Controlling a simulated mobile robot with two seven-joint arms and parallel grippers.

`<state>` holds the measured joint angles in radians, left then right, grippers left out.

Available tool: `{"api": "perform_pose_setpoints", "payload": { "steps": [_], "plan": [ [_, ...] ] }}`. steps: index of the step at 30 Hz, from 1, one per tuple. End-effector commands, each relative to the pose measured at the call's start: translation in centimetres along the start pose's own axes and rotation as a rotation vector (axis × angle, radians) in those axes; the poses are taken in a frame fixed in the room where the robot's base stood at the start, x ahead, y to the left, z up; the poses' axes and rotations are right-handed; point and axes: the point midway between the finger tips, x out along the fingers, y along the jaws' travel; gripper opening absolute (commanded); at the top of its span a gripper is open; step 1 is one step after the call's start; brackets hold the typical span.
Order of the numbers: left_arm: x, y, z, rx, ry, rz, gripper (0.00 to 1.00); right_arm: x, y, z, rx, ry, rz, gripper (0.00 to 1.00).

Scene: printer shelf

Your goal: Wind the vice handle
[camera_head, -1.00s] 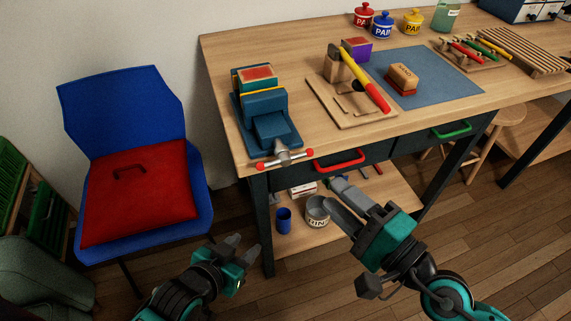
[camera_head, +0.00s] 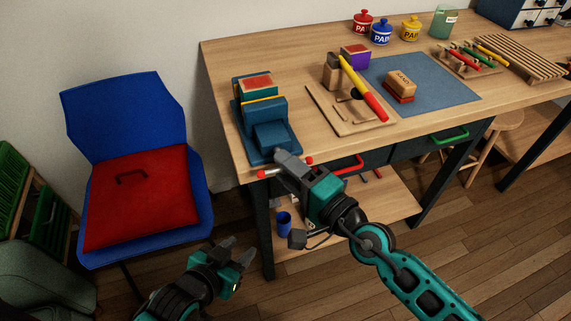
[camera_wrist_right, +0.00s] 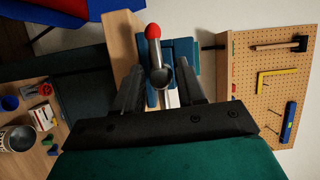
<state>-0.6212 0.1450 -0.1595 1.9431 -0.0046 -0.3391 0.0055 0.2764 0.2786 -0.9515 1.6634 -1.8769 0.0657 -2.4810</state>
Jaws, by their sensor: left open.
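The blue vice (camera_head: 268,134) stands at the left front corner of the workbench, with a block clamped in its jaws. Its handle is a metal bar with red ball ends; one red end (camera_head: 262,173) shows left of my right gripper (camera_head: 283,162). The right gripper covers the bar's middle. In the right wrist view the handle's red end (camera_wrist_right: 153,31) and bar lie between the fingers of the right gripper (camera_wrist_right: 161,85), which stand apart with gaps on both sides. My left gripper (camera_head: 236,250) is open and empty, low in front of the chair.
A blue chair (camera_head: 120,105) with a red cushion stands left of the workbench (camera_head: 225,70). A red drawer handle (camera_head: 346,163) is close to my right gripper. A hammer with a yellow and red handle (camera_head: 362,90) and a sanding block (camera_head: 400,83) lie on the bench.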

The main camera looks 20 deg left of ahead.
Motion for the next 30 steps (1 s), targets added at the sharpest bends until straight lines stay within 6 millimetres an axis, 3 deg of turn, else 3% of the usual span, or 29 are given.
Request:
{"api": "perform_pose_setpoints", "payload": {
  "steps": [12,24,30],
  "plan": [
    [-0.09,0.31,0.16,-0.001,-0.005,0.006,0.43,0.91,-0.02,0.01,0.0,0.0,0.0,0.39],
    [-0.1,0.46,0.11,-0.002,-0.005,0.008,0.43,0.88,-0.01,0.0,0.0,0.0,0.0,0.02],
    [-0.01,0.47,0.23,-0.003,-0.004,0.008,0.43,0.87,0.06,0.0,0.005,0.0,-0.002,0.0]
  ]
}}
